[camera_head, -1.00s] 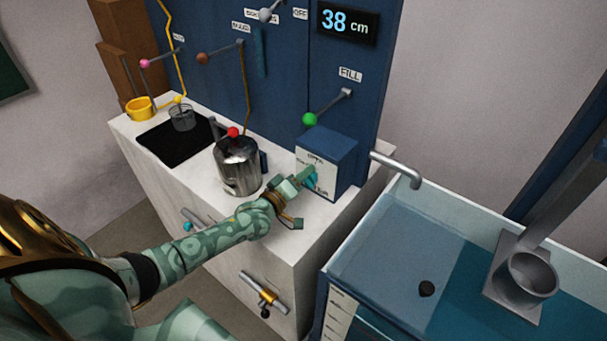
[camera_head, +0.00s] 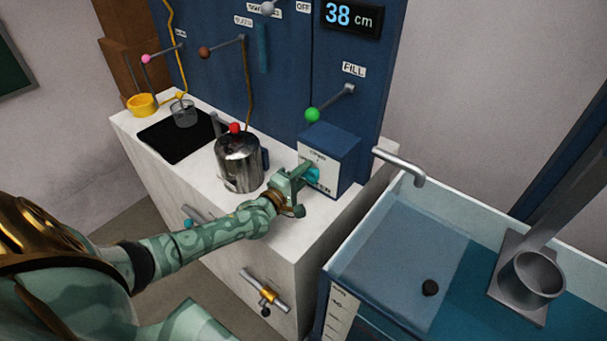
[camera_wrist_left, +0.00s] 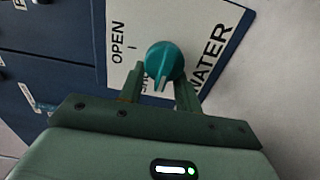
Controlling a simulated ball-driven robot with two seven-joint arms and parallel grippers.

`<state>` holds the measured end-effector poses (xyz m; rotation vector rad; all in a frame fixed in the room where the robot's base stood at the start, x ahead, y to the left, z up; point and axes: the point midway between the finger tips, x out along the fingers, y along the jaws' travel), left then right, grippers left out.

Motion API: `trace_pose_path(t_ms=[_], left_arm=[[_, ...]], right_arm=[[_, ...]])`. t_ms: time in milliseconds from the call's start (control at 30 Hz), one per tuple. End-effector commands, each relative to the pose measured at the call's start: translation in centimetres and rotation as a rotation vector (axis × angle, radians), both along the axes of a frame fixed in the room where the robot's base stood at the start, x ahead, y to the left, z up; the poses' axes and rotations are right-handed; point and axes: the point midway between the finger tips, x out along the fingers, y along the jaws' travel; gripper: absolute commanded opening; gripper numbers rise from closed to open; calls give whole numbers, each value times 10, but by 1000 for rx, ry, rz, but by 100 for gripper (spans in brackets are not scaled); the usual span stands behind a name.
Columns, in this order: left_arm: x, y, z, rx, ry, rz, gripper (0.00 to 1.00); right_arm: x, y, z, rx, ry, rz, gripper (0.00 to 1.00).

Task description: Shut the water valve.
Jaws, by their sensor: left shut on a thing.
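The water valve is a teal knob (camera_head: 313,176) on the white front plate of a blue box (camera_head: 345,152) on the counter. In the left wrist view the knob (camera_wrist_left: 164,60) is between the two fingers of my left gripper (camera_wrist_left: 160,88). The plate (camera_wrist_left: 118,22) reads OPEN and WATER; another label beside the knob is partly hidden by a finger. In the head view my left gripper (camera_head: 304,174) is at the box front, shut on the knob. My right gripper is not in view.
A metal pot (camera_head: 239,162) with a red knob stands just left of the box. A spout (camera_head: 399,166) reaches over the water tank (camera_head: 420,235) on the right. A green-tipped FILL lever (camera_head: 312,115) is above the box. A display (camera_head: 351,17) reads 38 cm.

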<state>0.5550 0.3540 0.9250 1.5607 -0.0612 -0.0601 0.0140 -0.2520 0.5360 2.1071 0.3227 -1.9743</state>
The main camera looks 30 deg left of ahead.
Motion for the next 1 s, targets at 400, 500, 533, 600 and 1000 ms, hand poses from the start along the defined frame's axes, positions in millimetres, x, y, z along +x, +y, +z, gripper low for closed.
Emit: trace_pose_path(t_ms=[400,500,533,600,1000], left_arm=[[-2,-3,-5,-4,10,-6,11],[-2,-3,-5,-4,10,-6,53],[-2,-3,-4,-4,9,-6,55],[-1,-2,-3,-4,7,-5,55],[-25,1,0,-7,6,-3,55]], right_arm=[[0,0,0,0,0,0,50],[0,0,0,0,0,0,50],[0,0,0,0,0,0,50],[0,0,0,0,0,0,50],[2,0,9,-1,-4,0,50]])
